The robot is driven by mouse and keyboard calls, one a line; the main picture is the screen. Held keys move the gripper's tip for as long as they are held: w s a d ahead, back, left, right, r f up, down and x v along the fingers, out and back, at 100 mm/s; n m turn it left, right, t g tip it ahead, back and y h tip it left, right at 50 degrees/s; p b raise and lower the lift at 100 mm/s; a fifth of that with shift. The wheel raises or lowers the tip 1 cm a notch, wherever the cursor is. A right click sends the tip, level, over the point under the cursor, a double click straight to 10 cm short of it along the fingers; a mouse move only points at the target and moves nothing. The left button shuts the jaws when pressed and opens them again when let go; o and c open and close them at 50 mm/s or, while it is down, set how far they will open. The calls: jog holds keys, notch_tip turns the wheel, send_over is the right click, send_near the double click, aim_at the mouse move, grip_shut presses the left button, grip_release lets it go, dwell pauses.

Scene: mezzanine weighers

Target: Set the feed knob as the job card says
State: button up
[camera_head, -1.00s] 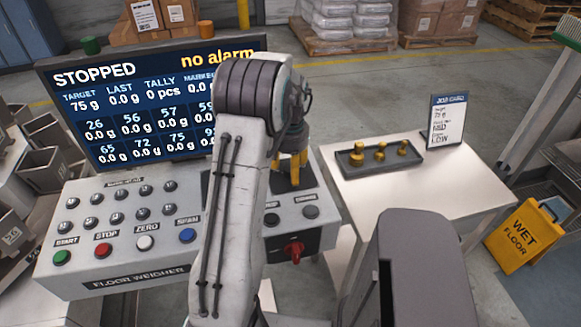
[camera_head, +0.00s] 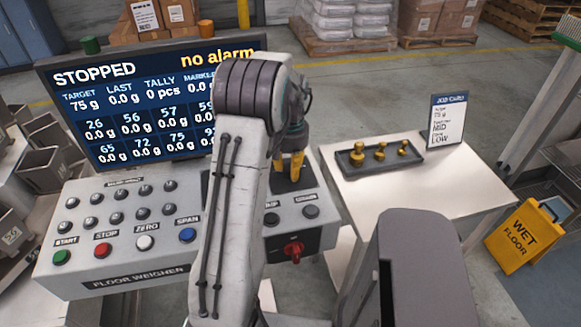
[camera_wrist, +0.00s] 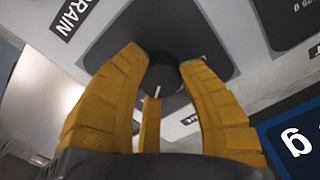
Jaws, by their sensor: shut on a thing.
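My gripper (camera_head: 290,172) has yellow fingers and points down at the dark plate at the right end of the panel (camera_head: 150,232). In the wrist view its fingers (camera_wrist: 160,85) are closed around a dark round knob (camera_wrist: 157,92) with a white pointer line. The knob is hidden by the gripper in the head view, and its label does not show. The job card (camera_head: 446,122) stands on the side table; I read a target of 75 g, MID in the middle and LOW at the bottom. The screen (camera_head: 135,95) reads STOPPED, no alarm, target 75 g.
START, STOP, ZERO and SPAN buttons line the panel's front left. A red switch (camera_head: 293,251) sits on the panel's front face. A tray (camera_head: 352,170) with brass weights lies on the side table. A yellow wet floor sign (camera_head: 527,238) stands at right.

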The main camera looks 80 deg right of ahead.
aim_at(290, 167)
jog(key=n+b, duration=0.1)
jog(key=n, duration=0.5)
jog(key=shift+a+f, duration=0.1)
jog(key=shift+f, duration=0.05)
jog(key=n, duration=0.4)
jog(key=shift+n, duration=0.4)
jog(key=o, duration=1.2)
jog(key=shift+r, duration=0.55)
notch_tip(290, 167, up, 11)
jog(key=shift+r, duration=0.1)
